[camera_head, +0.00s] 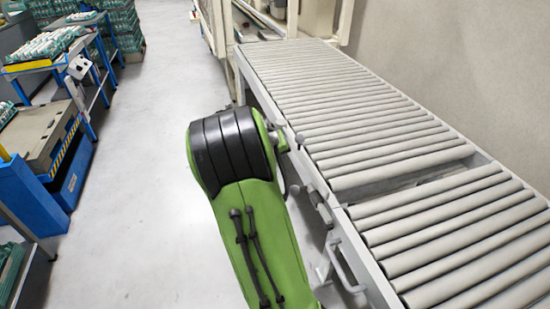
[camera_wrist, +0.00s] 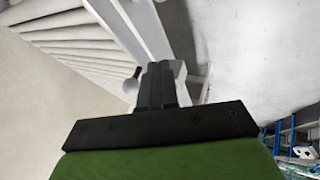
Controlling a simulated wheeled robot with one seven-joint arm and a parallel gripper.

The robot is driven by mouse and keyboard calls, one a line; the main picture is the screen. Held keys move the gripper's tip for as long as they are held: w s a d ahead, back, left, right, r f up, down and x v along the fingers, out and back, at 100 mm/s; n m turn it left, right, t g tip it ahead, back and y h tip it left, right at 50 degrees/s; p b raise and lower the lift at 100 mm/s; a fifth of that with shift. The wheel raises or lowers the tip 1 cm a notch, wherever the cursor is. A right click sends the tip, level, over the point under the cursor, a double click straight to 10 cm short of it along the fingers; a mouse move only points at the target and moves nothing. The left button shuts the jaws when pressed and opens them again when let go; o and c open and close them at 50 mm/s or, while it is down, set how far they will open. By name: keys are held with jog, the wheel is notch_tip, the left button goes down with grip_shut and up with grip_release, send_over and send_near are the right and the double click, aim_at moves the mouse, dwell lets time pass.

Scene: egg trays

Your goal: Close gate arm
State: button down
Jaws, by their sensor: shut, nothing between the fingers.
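The roller conveyor (camera_head: 291,103) runs along the right in the head view, with a gap between two roller sections. A grey bent handle (camera_head: 345,268) juts from its near side rail; I cannot tell whether this is the gate arm. A small lever-like part (camera_head: 318,197) sits on the rail farther up. In the wrist view my gripper (camera_wrist: 158,68) is shut and empty, close to the conveyor frame. A small rounded grey knob (camera_wrist: 131,84) shows just left of the fingers; contact cannot be told. My green arm hides the gripper in the head view.
Blue carts (camera_head: 62,150) and a blue table with trays (camera_head: 45,55) stand at the left. Stacked green packs (camera_head: 122,25) are at the back. The grey floor (camera_head: 150,150) between carts and conveyor is clear. A wall (camera_head: 460,60) lies behind the conveyor.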

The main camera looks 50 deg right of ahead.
aim_at(300, 152)
jog(key=s+d+f+b, duration=0.1)
jog(key=d+f+b, duration=0.1)
jog(key=d+f, duration=0.2)
jog(key=d, duration=0.2)
jog(key=shift+s+d+f, duration=0.15)
jog(key=shift+d+f, duration=0.05)
jog(key=shift+d, duration=0.2)
